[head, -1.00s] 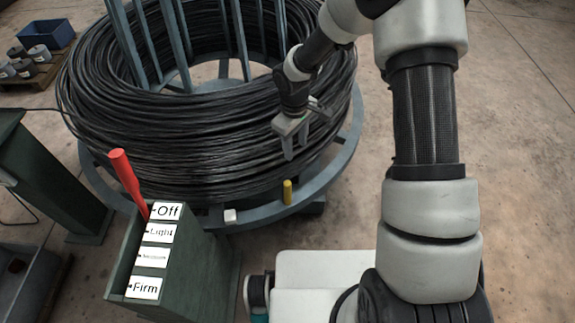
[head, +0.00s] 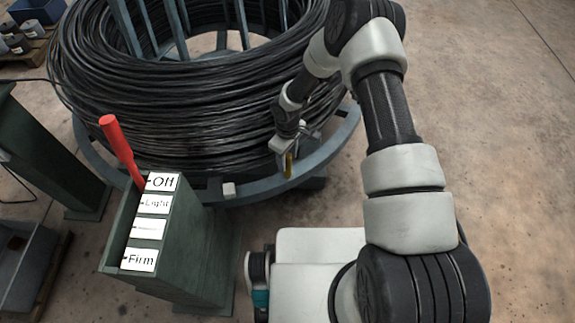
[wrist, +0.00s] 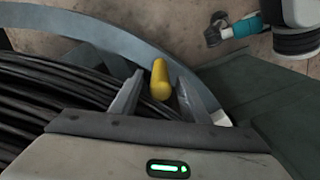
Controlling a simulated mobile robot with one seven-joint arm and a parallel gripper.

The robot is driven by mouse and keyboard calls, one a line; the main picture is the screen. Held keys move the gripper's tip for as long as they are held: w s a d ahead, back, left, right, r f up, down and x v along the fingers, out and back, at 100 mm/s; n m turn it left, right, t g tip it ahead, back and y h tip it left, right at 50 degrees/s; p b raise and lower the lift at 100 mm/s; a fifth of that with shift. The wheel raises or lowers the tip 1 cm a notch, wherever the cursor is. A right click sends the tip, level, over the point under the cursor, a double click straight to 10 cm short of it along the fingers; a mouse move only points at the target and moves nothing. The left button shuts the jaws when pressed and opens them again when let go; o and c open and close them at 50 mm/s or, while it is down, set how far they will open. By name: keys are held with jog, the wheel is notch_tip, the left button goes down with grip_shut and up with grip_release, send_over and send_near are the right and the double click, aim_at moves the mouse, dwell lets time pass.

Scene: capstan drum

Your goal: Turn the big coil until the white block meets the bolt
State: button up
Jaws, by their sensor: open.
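The big coil (head: 190,125) of black cable sits on a blue-grey ring base (head: 345,140). A yellow peg (head: 289,166) stands up from the near right rim of the ring. The white block (head: 229,189) is on the near rim, left of the peg; a pale bit of it (wrist: 220,117) shows in the wrist view. My gripper (head: 284,163) is open at the peg. In the wrist view the yellow peg (wrist: 160,80) stands between the two open fingers (wrist: 160,92), with gaps visible on both sides. I cannot make out the bolt.
A green post with a red lever (head: 121,148) stands front left, labelled Off (head: 162,182), Light, a blurred one and Firm (head: 140,260). The lever leans near the Off end. Another green stand (head: 50,160) is at left. Floor at right is clear.

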jog(key=shift+f, duration=1.8)
grip_shut()
